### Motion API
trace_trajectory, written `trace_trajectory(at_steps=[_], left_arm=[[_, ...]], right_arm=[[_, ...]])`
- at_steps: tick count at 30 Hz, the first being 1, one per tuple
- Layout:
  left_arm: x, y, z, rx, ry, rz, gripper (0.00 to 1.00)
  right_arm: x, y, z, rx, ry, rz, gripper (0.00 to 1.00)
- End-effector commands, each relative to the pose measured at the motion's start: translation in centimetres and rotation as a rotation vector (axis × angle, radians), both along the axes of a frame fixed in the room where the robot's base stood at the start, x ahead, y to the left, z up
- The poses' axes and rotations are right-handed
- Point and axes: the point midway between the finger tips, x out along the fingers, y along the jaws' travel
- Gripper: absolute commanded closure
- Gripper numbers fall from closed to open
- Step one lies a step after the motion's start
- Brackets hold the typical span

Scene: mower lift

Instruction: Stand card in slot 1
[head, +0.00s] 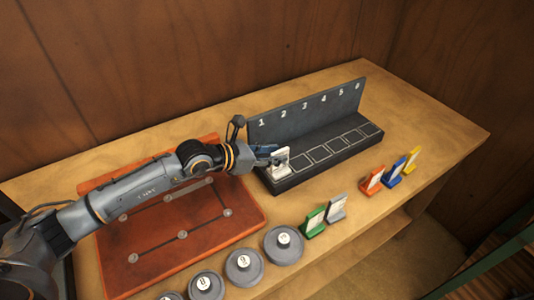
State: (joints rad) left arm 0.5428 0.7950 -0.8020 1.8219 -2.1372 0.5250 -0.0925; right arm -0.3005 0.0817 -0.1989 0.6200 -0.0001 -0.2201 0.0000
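The dark slot rack (346,145) stands on the wooden table, with numbers 1 to 6 along its back panel and outlined slots on its base. A white card (280,163) stands upright at slot 1, the leftmost slot. My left gripper (270,155) is at the card's upper left, by the rack's left end. Its fingers are small and partly hidden by the card, so I cannot tell whether they hold it or are apart from it. My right gripper is not in view.
Several round numbered weights (284,245) line the front edge. A red-brown board (230,236) lies under my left arm.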

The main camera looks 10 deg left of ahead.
Motion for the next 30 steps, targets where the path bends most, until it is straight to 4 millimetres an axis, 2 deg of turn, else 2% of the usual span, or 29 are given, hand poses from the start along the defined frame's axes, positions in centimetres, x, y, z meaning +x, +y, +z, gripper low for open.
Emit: trace_trajectory(at_steps=[2,5,12,18,24,30], left_arm=[[-0.1,0.1,0.5,0.001,-0.001,0.0,0.68],[-1.0,1.2,0.7,0.001,-0.001,0.003,0.68],[-4.5,4.5,2.9,0.006,0.0,0.001,0.68],[-6.6,6.6,4.4,0.004,0.001,0.002,0.68],[-7.6,7.4,5.3,0.001,-0.001,0.0,0.68],[-7.8,7.6,5.6,-0.001,-0.001,0.0,0.68]], right_arm=[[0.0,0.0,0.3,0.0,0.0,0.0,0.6],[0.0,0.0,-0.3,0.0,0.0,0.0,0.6],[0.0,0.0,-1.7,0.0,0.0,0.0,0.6],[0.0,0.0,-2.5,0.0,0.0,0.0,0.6],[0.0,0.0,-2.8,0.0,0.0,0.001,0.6],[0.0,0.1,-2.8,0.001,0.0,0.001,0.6]])
